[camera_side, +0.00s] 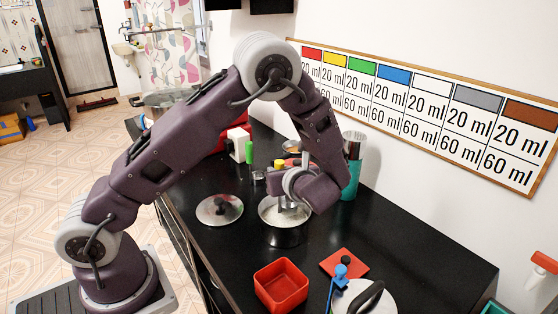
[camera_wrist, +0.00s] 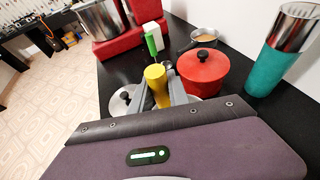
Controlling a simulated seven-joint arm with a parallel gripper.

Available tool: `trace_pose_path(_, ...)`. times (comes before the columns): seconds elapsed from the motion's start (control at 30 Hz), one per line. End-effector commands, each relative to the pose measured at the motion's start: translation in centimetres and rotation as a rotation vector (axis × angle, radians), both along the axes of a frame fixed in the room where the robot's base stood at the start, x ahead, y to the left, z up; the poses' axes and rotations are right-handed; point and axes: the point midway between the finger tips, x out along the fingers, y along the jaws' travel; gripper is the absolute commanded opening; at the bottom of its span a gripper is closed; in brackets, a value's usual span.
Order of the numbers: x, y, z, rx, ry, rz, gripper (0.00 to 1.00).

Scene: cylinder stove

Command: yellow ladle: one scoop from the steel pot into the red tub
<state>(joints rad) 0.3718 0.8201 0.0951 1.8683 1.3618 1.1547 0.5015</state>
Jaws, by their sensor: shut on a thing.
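The steel pot (camera_side: 284,236) stands open on the black counter in the side view. My gripper (camera_side: 290,205) is right above it, pointing down into its mouth. In the wrist view my gripper (camera_wrist: 160,98) is shut on the yellow ladle's handle (camera_wrist: 156,76), which stands up between the fingers. The ladle's bowl is hidden, so I cannot tell whether it holds anything. The red tub (camera_side: 281,288) is an open square box on the counter, in front of the pot in the side view; its visible inside looks empty.
A lid (camera_side: 219,210) lies left of the pot. A red square plate (camera_side: 341,262), a blue-handled utensil (camera_side: 340,272) and a black-handled lid (camera_side: 378,293) lie right of the tub. In the wrist view, a lidded red pot (camera_wrist: 204,72) and a teal holder (camera_wrist: 270,70) stand nearby.

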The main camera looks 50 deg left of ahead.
Motion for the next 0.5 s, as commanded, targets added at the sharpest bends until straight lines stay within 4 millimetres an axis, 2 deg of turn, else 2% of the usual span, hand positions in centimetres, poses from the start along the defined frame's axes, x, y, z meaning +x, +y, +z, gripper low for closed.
trace_pose_path(0.5, 0.0, 0.0, -5.6, 0.002, 0.0, 0.001, 0.0)
